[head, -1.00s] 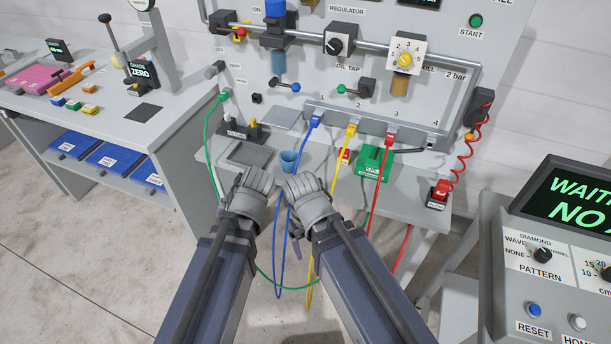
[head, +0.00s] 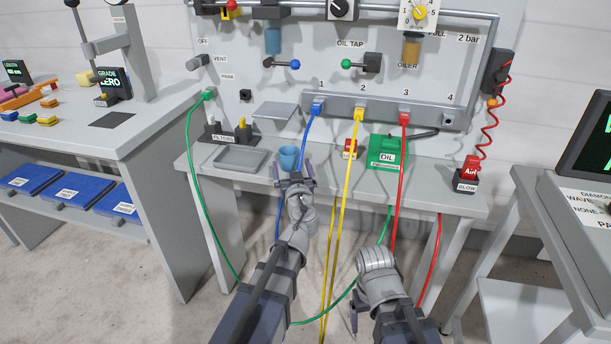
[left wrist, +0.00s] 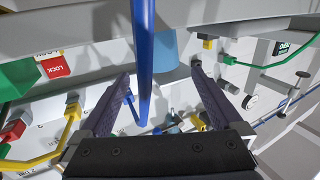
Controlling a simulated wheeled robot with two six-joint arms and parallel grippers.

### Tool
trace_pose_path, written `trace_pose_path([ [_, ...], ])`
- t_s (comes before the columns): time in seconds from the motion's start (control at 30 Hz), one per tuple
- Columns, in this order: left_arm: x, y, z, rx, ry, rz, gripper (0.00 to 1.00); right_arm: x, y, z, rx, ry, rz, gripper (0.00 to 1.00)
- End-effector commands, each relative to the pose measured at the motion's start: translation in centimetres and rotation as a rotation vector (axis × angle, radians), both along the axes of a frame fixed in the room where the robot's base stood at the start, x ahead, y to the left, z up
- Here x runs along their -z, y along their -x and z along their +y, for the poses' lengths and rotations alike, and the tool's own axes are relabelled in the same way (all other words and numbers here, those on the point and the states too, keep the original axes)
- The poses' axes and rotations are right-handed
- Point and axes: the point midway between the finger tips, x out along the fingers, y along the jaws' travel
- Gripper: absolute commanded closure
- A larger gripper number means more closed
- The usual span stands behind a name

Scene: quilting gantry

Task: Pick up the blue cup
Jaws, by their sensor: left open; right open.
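The blue cup (head: 287,158) stands upright on the grey bench near its front edge. My left gripper (head: 294,180) is open just in front of the cup, its lower side partly hidden by the fingers. In the left wrist view the cup (left wrist: 167,50) lies between and beyond the two open fingers of the left gripper (left wrist: 162,72); nothing is held. A blue cable (left wrist: 143,50) crosses that view between the fingers, beside the cup. My right gripper (head: 357,300) is open, low in front of the bench and away from the cup; its fingers are largely hidden.
The blue hose (head: 307,137), yellow hose (head: 346,180) and red hose (head: 401,170) hang from the manifold right of the cup. A green oil box (head: 388,151) stands further right. A grey tray (head: 241,159) lies left of the cup.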

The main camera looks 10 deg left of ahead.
Motion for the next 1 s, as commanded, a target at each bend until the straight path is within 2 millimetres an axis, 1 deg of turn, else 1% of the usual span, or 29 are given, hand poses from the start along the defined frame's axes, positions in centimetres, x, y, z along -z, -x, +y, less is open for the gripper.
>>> trace_pose_path([
  [0.03, 0.3, -0.1, 0.0, 0.006, -0.001, -0.005, 0.00, 0.5, 0.0, 0.0, 0.000, 0.000, 0.000, 0.16],
  [0.23, 0.1, -0.4, -0.1, 0.013, 0.000, -0.011, 0.00, 0.3, 0.0, 0.0, 0.000, 0.000, 0.000, 0.16],
  [0.47, 0.1, -2.5, 0.8, 0.010, 0.000, -0.009, 0.00, 0.3, 0.0, 0.0, 0.000, 0.000, 0.000, 0.16],
  [0.7, 0.2, -3.1, 1.1, 0.011, 0.000, -0.009, 0.00, 0.3, 0.0, 0.0, 0.000, 0.000, 0.000, 0.16],
  [0.87, 0.2, -4.8, 2.1, 0.009, 0.000, -0.009, 0.00, 0.3, 0.0, 0.0, 0.000, 0.000, 0.000, 0.16],
  [1.0, 0.2, -6.8, 2.9, 0.011, 0.000, -0.009, 0.00, 0.3, 0.0, 0.0, 0.000, 0.000, 0.000, 0.16],
])
